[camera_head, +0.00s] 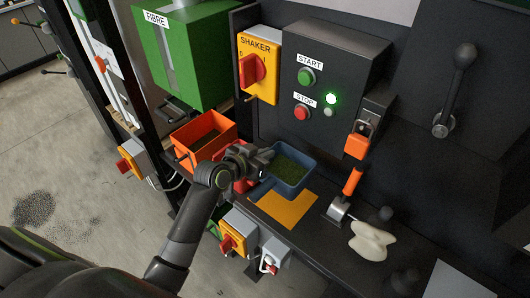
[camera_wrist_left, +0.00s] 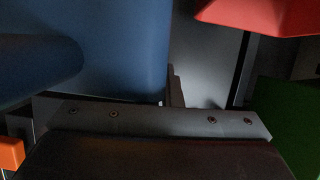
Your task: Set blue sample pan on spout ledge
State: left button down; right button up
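The blue sample pan (camera_head: 311,176), with green granular contents, is right of my left gripper (camera_head: 262,160) in the head view, above or beside a yellow-orange pad. In the left wrist view the pan's blue wall (camera_wrist_left: 125,50) fills the upper left, with a rounded blue part, apparently its handle (camera_wrist_left: 40,68), at the left edge. The gripper is right at the pan's near-left side. Its fingertips are hidden, so I cannot tell whether they close on it. My right gripper is not in view. I cannot pick out the spout ledge with certainty.
An orange bin (camera_head: 222,122) with green contents stands left of the pan, below the green FIBRE box (camera_head: 185,55). The yellow-orange pad (camera_head: 288,209) lies on the dark bench. SHAKER and START/STOP controls are behind.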

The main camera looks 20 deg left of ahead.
pick_arm(q)
jog(key=shift+f+b, duration=2.5)
jog(key=shift+f, duration=0.95)
jog(key=c, duration=1.5)
grip_release()
jog(key=shift+c, duration=0.2)
jog(key=shift+s, duration=0.15)
jog(key=b+v, duration=0.1)
jog(key=v, duration=1.6)
jog(key=shift+b, duration=0.4)
jog(key=shift+a, duration=0.1)
